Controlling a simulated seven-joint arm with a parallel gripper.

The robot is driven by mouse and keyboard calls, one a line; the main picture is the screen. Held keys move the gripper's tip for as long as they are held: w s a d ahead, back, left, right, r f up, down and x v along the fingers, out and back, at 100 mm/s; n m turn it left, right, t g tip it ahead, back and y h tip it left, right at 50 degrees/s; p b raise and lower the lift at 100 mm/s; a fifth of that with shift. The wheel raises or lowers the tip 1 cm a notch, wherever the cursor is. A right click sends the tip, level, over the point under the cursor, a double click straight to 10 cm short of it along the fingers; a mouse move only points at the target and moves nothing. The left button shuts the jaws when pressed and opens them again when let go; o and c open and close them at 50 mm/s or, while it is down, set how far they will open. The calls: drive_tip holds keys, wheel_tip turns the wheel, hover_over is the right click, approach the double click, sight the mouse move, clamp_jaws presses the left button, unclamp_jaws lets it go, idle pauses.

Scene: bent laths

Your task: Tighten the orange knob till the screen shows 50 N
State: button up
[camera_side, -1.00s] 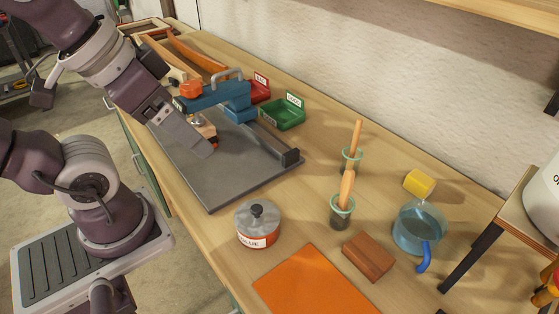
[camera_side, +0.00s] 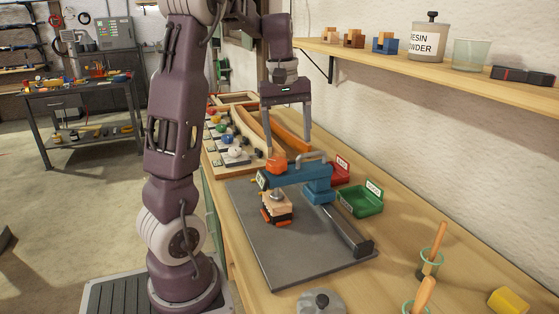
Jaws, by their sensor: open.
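The orange knob (camera_side: 277,164) sits on top of the end of a blue clamp arm (camera_side: 300,176). A small screen (camera_side: 262,180) is on the clamp's near end, too small to read. Below it, the clamp's metal foot (camera_side: 277,195) is over a stack of light wood and orange-and-dark pieces (camera_side: 275,211) on a grey plate (camera_side: 300,255). My gripper (camera_side: 289,150) is open and points down, with its two fingers wide apart. In this view the knob shows between and just below the fingertips. I cannot tell how far the gripper is from it in depth.
A grey handle (camera_side: 311,156) stands on the clamp arm close to the fingers. A red bin (camera_side: 340,171) and a green bin (camera_side: 362,199) are to the right. Bent wooden laths (camera_side: 252,131) lie behind. A shelf (camera_side: 430,67) with jars overhangs the right.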

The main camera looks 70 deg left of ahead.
sight(277, 161)
drive_tip(key=a, duration=0.2)
drive_tip(key=a+f+n, duration=0.1)
drive_tip(key=a, duration=0.1)
drive_tip(key=a+f+n+g, duration=0.1)
drive_tip(key=a, duration=0.1)
drive_tip(key=shift+s+f, duration=0.2)
drive_tip(key=shift+s, duration=0.1)
drive_tip(key=shift+n, duration=0.3)
wheel_tip(277, 161, down, 7)
drive_tip(key=shift+f, duration=0.1)
drive_tip(key=c, duration=1.4)
drive_tip(key=m, duration=0.2)
drive_tip(key=shift+m, duration=0.4)
drive_tip(key=o, duration=1.4)
wheel_tip(277, 161, up, 7)
drive_tip(key=shift+r, duration=0.15)
